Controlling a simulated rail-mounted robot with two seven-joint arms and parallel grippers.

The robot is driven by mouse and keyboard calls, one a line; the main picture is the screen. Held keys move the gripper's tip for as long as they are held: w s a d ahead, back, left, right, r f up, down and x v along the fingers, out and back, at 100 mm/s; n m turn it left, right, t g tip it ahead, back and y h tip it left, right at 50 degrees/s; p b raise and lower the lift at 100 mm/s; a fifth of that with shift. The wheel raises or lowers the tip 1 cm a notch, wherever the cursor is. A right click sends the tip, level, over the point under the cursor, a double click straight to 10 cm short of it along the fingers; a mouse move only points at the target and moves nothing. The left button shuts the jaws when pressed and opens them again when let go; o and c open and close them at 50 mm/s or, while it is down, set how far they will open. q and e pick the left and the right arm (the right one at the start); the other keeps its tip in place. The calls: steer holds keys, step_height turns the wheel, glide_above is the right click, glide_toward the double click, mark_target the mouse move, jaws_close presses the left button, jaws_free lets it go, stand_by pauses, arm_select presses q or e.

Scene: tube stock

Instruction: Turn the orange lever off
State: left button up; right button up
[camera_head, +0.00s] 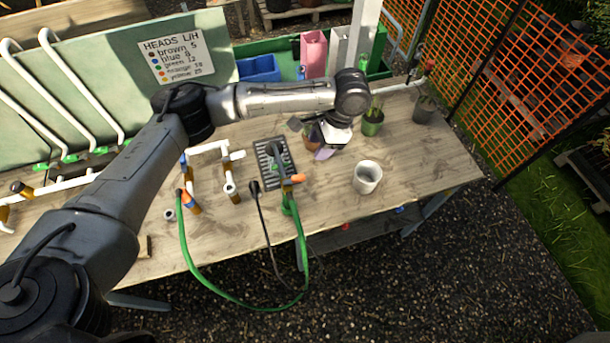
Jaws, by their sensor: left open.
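The orange lever (297,179) is small and lies roughly sideways on top of the tap fitting at the front end of the dark slotted drain tray (262,155). A green hose (302,240) hangs from just below it. My left gripper (310,140) is open, behind the lever and slightly to its right, apart from it. A terracotta pot (311,143) shows near its fingers, partly hidden; I cannot tell whether they touch. My right gripper is not in view.
A white cup (367,177) stands on the wooden bench (430,165) right of the lever. Potted plants (372,122) stand behind it. White pipes with taps (232,188) stand left of the tray. A black cable (265,215) hangs over the front edge.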

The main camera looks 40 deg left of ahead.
mark_target(297, 177)
arm_select(q)
steer(key=shift+n+g, duration=0.3)
steer(key=x, duration=1.3)
steer(key=shift+s+a+f, duration=0.2)
steer(key=shift+s+a, duration=0.2)
steer(key=shift+a, duration=0.1)
steer(key=shift+c, duration=0.2)
jaws_close()
